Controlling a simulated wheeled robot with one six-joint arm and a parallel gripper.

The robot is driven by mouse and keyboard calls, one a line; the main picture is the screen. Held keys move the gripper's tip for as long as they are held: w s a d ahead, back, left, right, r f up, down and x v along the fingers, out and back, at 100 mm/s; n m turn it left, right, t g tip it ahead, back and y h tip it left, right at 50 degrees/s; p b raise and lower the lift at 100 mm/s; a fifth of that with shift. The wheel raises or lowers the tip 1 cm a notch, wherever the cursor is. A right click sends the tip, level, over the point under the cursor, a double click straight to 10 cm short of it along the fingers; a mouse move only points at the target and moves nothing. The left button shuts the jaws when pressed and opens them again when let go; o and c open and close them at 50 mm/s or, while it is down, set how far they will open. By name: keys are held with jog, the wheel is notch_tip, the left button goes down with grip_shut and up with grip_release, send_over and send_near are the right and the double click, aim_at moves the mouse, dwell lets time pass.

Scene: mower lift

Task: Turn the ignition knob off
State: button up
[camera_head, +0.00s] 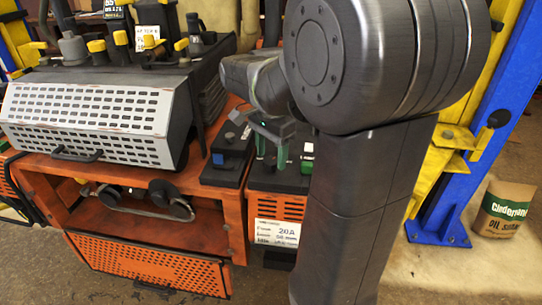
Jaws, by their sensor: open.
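My gripper (271,150) has green-tinted fingers that point down over the dark top of a small orange box (277,206) in the middle of the picture. The fingers are apart, and I see nothing held between them. I cannot pick out the ignition knob for certain. My arm hides what lies behind and to the right, and the gripper covers part of the box top.
A perforated grey cover (88,122) and several yellow-tipped levers are on top. Blue and yellow lift posts (497,125) and a paper sack (503,208) stand at the right. The floor there is partly clear.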

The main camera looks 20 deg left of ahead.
jog(key=shift+w+a+f, duration=0.1)
jog(key=shift+w+f, duration=0.1)
jog(key=shift+f, duration=0.55)
jog(key=shift+s, duration=0.1)
jog(key=c, duration=1)
